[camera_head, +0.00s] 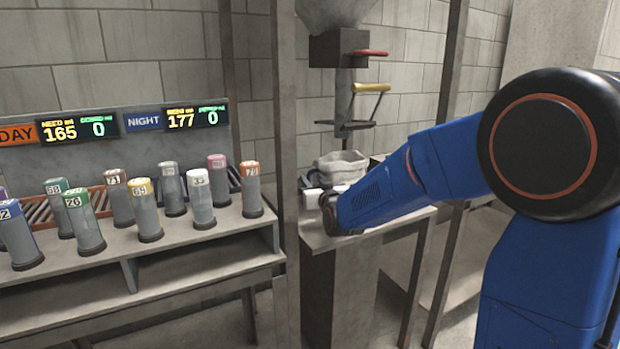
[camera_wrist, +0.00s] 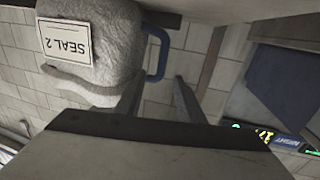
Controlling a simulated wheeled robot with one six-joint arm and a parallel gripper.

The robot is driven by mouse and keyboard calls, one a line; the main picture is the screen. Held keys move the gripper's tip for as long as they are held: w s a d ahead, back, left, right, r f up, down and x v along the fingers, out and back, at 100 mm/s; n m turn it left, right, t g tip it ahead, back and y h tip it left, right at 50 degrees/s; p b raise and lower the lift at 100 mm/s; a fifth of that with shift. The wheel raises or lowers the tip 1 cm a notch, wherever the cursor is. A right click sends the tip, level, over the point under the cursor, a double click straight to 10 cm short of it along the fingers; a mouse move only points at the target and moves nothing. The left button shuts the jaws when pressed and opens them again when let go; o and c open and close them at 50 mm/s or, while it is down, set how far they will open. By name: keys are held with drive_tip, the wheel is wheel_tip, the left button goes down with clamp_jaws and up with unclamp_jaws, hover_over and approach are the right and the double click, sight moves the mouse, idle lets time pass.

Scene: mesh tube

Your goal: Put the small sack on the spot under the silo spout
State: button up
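A pale grey sack (camera_head: 342,165) stands on a narrow bench top (camera_head: 385,223), below the silo's outlet in the head view. In the wrist view, which is upside down, the sack (camera_wrist: 98,35) shows a white label reading "SEAL 2" and a blue loop handle (camera_wrist: 163,52) on its side. My gripper (camera_wrist: 158,82) is open, its two dark fingers apart, with the handle's end close to the gap between them. I cannot tell whether they touch it. In the head view my blue arm hides the fingers and part of the sack. The spot itself is not clearly visible.
The silo outlet (camera_head: 338,48) has a red handle (camera_head: 371,53) and a yellow handle (camera_head: 371,87). Upright metal posts (camera_head: 285,120) stand beside the bench. At left, a shelf (camera_head: 205,238) holds several numbered cylinders under displays (camera_head: 75,128) reading 165 and 177.

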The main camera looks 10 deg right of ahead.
drive_tip(key=s+d+f+g, duration=0.4)
drive_tip(key=s, duration=1.2)
drive_tip(key=s+d+f+m+g+h, duration=0.1)
drive_tip(key=s+d+f+g, duration=0.3)
drive_tip(key=s, duration=1.3)
drive_tip(key=s+d+f+g+h, duration=0.1)
drive_tip(key=s+d+f+g, duration=0.3)
drive_tip(key=s, duration=1.3)
drive_tip(key=shift+d+f+g, duration=0.15)
drive_tip(key=shift+d+g, duration=0.1)
drive_tip(key=shift+g, duration=0.25)
